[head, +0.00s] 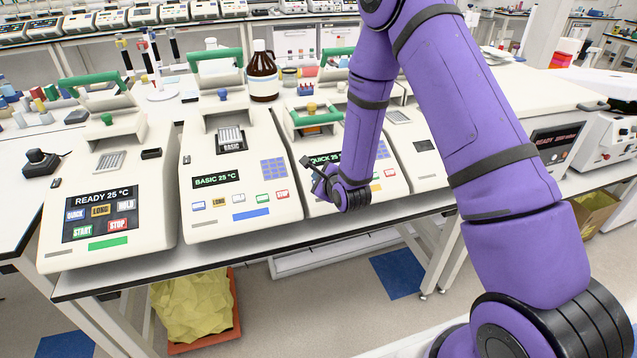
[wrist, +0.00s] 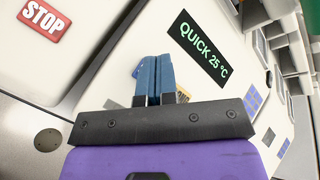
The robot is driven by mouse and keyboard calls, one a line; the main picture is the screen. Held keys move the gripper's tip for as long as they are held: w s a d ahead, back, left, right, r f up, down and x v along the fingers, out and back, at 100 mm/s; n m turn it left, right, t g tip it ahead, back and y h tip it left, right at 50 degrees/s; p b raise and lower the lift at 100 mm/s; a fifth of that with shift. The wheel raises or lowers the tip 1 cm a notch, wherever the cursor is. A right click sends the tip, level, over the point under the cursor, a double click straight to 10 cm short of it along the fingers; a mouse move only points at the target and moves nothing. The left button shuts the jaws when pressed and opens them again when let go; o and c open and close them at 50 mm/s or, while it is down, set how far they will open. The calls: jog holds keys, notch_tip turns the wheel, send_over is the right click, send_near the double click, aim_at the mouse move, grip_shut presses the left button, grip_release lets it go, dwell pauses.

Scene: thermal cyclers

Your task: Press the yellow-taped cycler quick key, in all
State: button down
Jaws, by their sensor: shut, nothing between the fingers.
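The yellow-taped cycler (head: 325,140) is third from the left, with a yellow knob on top. Its display reads QUICK 25 °C, also legible in the wrist view (wrist: 203,48). A yellow strip (head: 377,187) shows on its front, partly hidden by my arm. My gripper (head: 317,186) is shut and empty, low over the left end of its key row. In the wrist view the blue fingertips (wrist: 153,60) lie beside a blue key (wrist: 137,71), mostly hidden behind them; I cannot tell whether they touch it. The yellow long key (wrist: 184,94) shows partly to their right.
To the left stand the blue-taped cycler (head: 215,228), reading BASIC 25 °C, and the green-taped cycler (head: 140,215), reading READY 25 °C. Its neighbour's red STOP key (wrist: 44,21) shows in the wrist view. Another cycler (head: 425,130) stands to the right, partly behind my arm.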

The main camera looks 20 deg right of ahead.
jog(key=shift+s+r, duration=0.35)
jog(key=shift+r, duration=0.4)
jog(key=shift+s+r, duration=0.35)
jog(key=shift+r, duration=0.45)
jog(key=shift+s+r, duration=0.35)
jog(key=shift+r, duration=0.4)
jog(key=s+d+r+n+g+h, duration=0.1)
jog(key=s+r+n, duration=0.25)
jog(key=r, duration=0.35)
jog(key=s+d+r+n+g, duration=0.2)
jog(key=s+r+n, duration=0.1)
jog(key=r+n, duration=0.25)
jog(key=s+d+r+n+g+h, duration=0.1)
jog(key=s+r+n, duration=0.2)
jog(key=r, duration=0.5)
jog(key=s+d+r+n+g, duration=0.1)
jog(key=s+r+n, duration=0.2)
jog(key=s, duration=0.6)
jog(key=s+d+r+n+g, duration=0.1)
jog(key=s+r+n+g, duration=0.1)
jog(key=s+n, duration=0.3)
jog(key=s+d+r+n+g, duration=0.1)
jog(key=s+r+n, duration=0.3)
jog(key=s, duration=0.8)
jog(key=shift+s+d+r+g, duration=0.2)
jog(key=shift+s+r+g, duration=0.1)
jog(key=shift+s+r, duration=0.1)
